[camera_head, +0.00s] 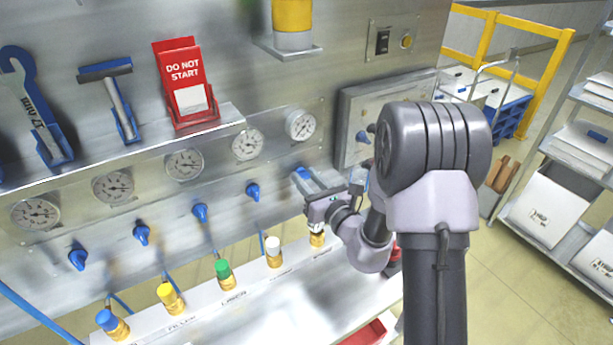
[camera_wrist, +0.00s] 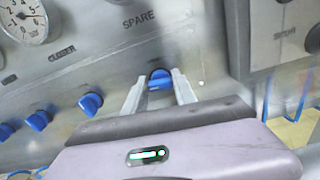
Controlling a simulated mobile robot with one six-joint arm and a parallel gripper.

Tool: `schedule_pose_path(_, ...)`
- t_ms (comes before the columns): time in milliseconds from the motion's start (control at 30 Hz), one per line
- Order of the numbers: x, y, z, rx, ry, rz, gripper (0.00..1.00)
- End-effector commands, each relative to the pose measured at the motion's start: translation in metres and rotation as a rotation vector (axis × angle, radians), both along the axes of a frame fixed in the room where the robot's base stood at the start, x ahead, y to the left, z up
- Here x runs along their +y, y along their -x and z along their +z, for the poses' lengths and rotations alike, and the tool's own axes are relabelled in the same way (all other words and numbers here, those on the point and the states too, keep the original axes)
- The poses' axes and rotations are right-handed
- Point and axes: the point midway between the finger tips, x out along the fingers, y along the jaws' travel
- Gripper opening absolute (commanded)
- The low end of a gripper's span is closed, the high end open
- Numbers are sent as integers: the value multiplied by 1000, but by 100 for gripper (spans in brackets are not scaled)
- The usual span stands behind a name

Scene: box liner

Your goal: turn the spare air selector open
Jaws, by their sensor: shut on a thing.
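The spare air selector is a blue knob (camera_wrist: 160,80) on the steel panel, below the printed word SPARE in the wrist view. My gripper (camera_wrist: 161,77) is shut on it, with one pale finger on each side of the knob. In the head view my gripper (camera_head: 309,180) reaches to the panel below the rightmost gauge (camera_head: 300,124), and its fingers partly hide the knob. How far the selector is turned cannot be told.
More blue selectors stand in a row to the left, the nearest (camera_head: 252,191) also showing in the wrist view (camera_wrist: 91,103). A grey box (camera_head: 349,110) juts out on the right. Below is a ledge with colour-capped brass fittings (camera_head: 223,271). A shelf above holds a red DO NOT START holder (camera_head: 184,84).

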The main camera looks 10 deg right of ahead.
Motion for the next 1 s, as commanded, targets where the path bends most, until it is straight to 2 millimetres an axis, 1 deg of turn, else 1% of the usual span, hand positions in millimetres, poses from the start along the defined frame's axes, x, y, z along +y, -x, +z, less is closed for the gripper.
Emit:
schedule_pose_path(300, -1, 0, 3, 87, -257, 1, 0)
schedule_pose_path(1000, -3, 0, 0, 292, -891, -1, 0)
